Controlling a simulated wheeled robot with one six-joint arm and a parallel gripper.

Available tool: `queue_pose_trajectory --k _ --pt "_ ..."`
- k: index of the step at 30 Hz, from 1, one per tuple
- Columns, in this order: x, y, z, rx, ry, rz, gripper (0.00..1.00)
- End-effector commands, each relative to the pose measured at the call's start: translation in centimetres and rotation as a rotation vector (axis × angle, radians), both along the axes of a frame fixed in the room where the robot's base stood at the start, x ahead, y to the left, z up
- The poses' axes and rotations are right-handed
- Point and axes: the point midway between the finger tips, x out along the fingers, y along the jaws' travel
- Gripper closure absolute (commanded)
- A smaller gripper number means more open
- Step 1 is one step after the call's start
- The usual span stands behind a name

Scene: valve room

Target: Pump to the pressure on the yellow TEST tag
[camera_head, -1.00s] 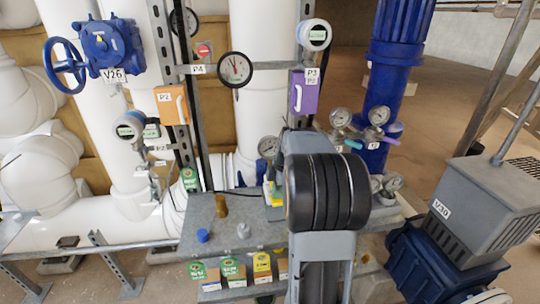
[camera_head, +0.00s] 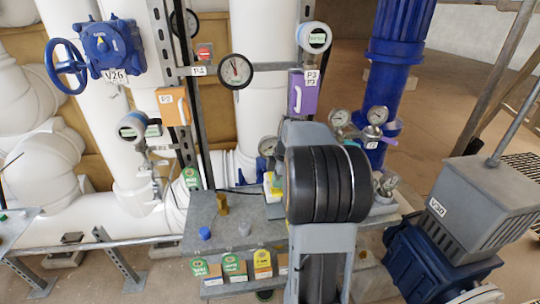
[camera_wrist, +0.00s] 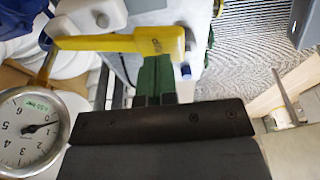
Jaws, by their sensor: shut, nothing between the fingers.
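My gripper (camera_wrist: 155,80) shows in the wrist view with its green fingertips shut and empty. They are right against or just below a yellow lever handle (camera_wrist: 115,43); I cannot tell whether they touch it. A round white gauge (camera_wrist: 28,130) with a green readout label is at the lower left; its dark needle points right, near the low end of the scale. In the head view, the yellow tag (camera_head: 262,264) hangs on the bench front; its print is too small to read. A yellow part (camera_head: 272,187) shows beside my arm, which hides my gripper and much of the pump area.
Green tags (camera_head: 234,266) hang beside the yellow one. The grey bench (camera_head: 215,240) carries a brass fitting (camera_head: 222,204) and a blue cap (camera_head: 204,233). Small gauges (camera_head: 376,115) stand at the right.

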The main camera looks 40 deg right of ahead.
Motion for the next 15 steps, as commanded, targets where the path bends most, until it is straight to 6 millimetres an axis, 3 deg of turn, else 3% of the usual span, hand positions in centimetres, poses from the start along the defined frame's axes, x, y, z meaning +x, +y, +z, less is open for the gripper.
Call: queue_pose_trajectory --k 15 --pt "0.0 0.0 -3.9 0.000 0.001 0.000 1.00"
